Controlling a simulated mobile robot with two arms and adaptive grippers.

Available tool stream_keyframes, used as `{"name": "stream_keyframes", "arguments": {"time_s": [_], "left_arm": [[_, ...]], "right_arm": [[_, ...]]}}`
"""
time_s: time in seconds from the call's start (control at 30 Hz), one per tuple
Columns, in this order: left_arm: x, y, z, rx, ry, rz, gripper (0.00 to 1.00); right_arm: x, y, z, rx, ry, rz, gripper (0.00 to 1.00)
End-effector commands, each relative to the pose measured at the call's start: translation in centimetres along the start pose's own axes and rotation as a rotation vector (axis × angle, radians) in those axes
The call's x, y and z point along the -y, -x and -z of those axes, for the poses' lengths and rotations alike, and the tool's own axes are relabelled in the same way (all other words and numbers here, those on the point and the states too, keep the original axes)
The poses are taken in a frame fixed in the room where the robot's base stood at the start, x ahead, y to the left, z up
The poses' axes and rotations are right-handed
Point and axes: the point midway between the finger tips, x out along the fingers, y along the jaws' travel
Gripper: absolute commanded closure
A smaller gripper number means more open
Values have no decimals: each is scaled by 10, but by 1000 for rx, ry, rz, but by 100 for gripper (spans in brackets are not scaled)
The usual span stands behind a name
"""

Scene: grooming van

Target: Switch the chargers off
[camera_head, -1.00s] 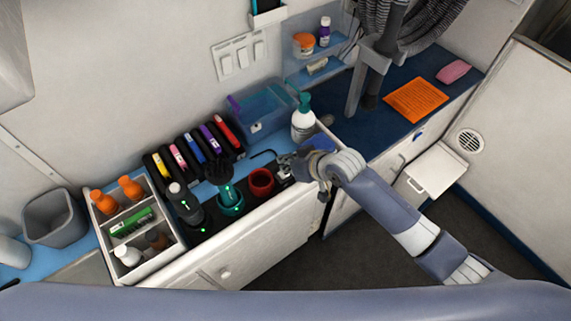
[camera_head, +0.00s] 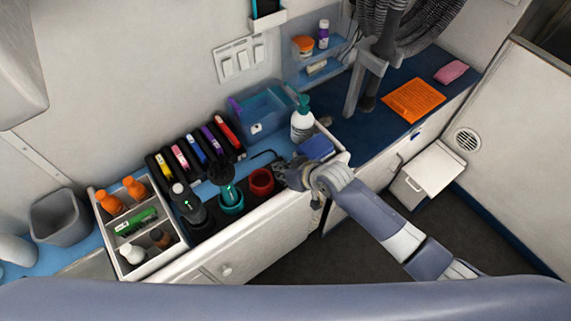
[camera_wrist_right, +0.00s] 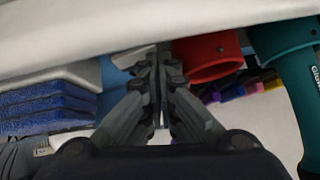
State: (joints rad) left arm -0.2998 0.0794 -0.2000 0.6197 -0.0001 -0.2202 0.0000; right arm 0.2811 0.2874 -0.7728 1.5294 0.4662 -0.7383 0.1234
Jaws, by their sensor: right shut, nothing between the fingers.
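A dark charger strip (camera_head: 205,222) runs along the front of the counter, with small green lights. A black clipper (camera_head: 185,205) stands at its left, a teal charger cup (camera_head: 231,205) holds a tool in the middle, and a red charger cup (camera_head: 261,182) is at the right. My right gripper (camera_head: 282,174) is shut and empty at the strip's right end, just right of the red cup. In the right wrist view, its closed fingertips (camera_wrist_right: 158,58) are beside the red cup (camera_wrist_right: 207,55) and cover what lies under them. No switch is clearly visible there. My left gripper is out of view.
A compartment box with bottles (camera_head: 137,227) is left of the strip. Several coloured cartridges (camera_head: 195,150) stand behind it. A white switch panel (camera_head: 239,58) is on the wall.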

Motion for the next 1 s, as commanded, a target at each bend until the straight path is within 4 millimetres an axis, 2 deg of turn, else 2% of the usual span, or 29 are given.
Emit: {"name": "stream_keyframes", "arguments": {"time_s": [0.03,0.33,0.7,0.87,1.0], "left_arm": [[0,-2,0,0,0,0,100],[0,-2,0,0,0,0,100],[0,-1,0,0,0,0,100],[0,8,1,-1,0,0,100],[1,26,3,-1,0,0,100]], "right_arm": [[1,-2,-9,16,-3,2,100],[-1,-3,-11,23,-3,2,100],[-18,1,-10,25,-2,-5,100],[-18,7,-2,23,-1,-6,100],[-11,18,15,16,-2,-1,100]]}}
